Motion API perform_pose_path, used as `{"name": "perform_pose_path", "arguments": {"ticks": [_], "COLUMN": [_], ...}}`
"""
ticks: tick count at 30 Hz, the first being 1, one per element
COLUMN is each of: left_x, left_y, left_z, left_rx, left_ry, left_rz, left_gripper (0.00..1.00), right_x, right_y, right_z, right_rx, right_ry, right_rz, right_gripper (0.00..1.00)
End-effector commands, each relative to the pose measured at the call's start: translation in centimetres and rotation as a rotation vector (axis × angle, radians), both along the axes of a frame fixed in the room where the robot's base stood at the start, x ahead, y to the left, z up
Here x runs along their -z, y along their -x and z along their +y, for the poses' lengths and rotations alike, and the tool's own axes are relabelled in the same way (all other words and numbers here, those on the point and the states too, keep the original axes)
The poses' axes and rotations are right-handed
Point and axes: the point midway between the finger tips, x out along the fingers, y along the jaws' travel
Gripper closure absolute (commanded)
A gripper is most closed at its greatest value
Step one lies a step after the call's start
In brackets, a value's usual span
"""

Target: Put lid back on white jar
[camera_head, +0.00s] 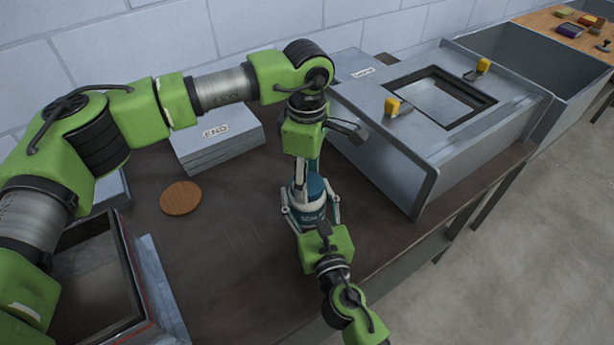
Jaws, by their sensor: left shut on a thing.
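A small teal container (313,189) with pale lettering stands above the dark bench top, between my two grippers. My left gripper (306,180) reaches down from above and is shut at the container's upper part. What exactly it grips, lid or body, is hard to tell. My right gripper (311,212) comes from the lower right, with pale fingers on both sides of the container. Whether they touch it is unclear. I see no plainly white jar. A flat round wooden disc (181,198) lies on the bench to the left; I cannot tell whether it is a lid.
Grey sheet-metal pieces marked END (216,132) lie behind the disc. A large metal duct box with yellow clamps (437,100) stands at the right. A dark open frame (85,270) is at lower left. Bare bench (235,230) lies between disc and grippers.

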Motion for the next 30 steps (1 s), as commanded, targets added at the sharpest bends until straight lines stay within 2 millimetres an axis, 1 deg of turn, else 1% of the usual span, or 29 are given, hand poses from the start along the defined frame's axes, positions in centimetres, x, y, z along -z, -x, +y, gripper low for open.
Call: {"name": "perform_pose_path", "arguments": {"ticks": [3, 15, 18, 22, 23, 24, 25, 30], "left_x": [0.02, 0.03, 0.04, 0.05, 0.04, 0.04, 0.05, 0.05], "left_y": [-0.08, -0.11, -0.12, -0.12, -0.12, -0.12, -0.12, -0.07], "left_z": [0.08, 0.07, 0.07, 0.07, 0.07, 0.07, 0.07, 0.04], "left_rx": [0.235, 1.026, 1.152, 1.142, 1.141, 1.141, 1.141, 1.14], "left_ry": [-0.001, -0.002, -0.002, -0.002, -0.002, -0.002, -0.002, -0.001], "left_rz": [-0.002, -0.003, -0.003, -0.003, -0.003, -0.004, -0.003, -0.003], "left_gripper": [0.77, 0.77, 0.77, 0.77, 0.46, 0.35, 0.31, 0.31], "right_x": [0.01, 0.0, 0.0, 0.0, 0.0, 0.0, 0.0, 0.0], "right_y": [0.01, 0.01, 0.01, 0.02, 0.02, 0.02, 0.02, 0.01], "right_z": [0.0, 0.0, 0.0, -0.01, -0.01, -0.01, -0.01, 0.0], "right_rx": [0.0, 0.0, 0.0, 0.0, 0.0, 0.0, 0.0, 0.0], "right_ry": [0.001, 0.001, 0.001, 0.001, 0.001, 0.001, 0.001, 0.001], "right_rz": [0.0, 0.0, 0.0, 0.0, 0.0, 0.0, 0.0, 0.0], "right_gripper": [1.0, 1.0, 1.0, 1.0, 1.0, 1.0, 1.0, 1.0]}}
